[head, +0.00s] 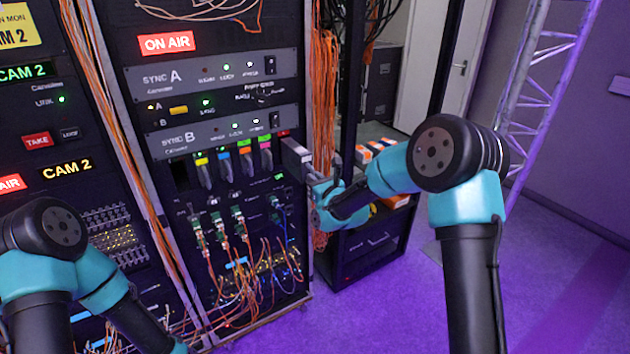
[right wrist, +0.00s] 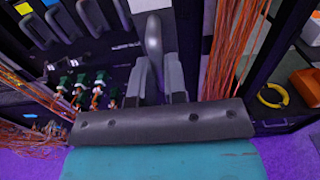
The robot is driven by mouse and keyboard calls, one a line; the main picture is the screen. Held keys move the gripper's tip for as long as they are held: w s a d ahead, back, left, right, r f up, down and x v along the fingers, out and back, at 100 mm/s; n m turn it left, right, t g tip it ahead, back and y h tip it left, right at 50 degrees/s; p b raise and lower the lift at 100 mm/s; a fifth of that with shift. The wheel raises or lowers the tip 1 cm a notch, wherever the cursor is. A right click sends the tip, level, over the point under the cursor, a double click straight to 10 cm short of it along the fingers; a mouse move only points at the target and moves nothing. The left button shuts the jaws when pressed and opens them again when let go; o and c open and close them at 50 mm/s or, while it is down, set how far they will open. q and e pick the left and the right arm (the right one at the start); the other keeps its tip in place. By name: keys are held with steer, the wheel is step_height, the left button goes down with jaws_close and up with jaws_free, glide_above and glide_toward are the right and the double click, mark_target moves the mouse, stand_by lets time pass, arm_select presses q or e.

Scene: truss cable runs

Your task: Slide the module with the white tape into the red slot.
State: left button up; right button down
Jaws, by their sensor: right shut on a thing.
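My right gripper (head: 318,183) is shut on the handle of a grey module (head: 292,152) at the right edge of the rack. In the right wrist view the handle (right wrist: 154,45) stands between the two fingers (right wrist: 156,85), and a whitish strip (right wrist: 148,4) shows at the top. The red label (head: 283,133) of the red slot is just above the module's rack-side end. The slot opening is hidden behind the module, so I cannot tell whether the module's end is inside it. My left arm comes in at the lower left; its gripper is out of view.
Below are green connectors (head: 217,222) with orange cables. Orange cables (head: 325,90) hang right of the module. A dark cart (head: 365,245) stands to the right.

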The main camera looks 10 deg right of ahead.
steer(key=shift+x, duration=2.25)
steer(key=shift+w, duration=0.15)
steer(key=shift+x, duration=3.85)
steer(key=shift+w, duration=0.1)
steer(key=shift+x, duration=1.7)
steer(key=shift+w, duration=0.1)
steer(key=shift+r, duration=0.1)
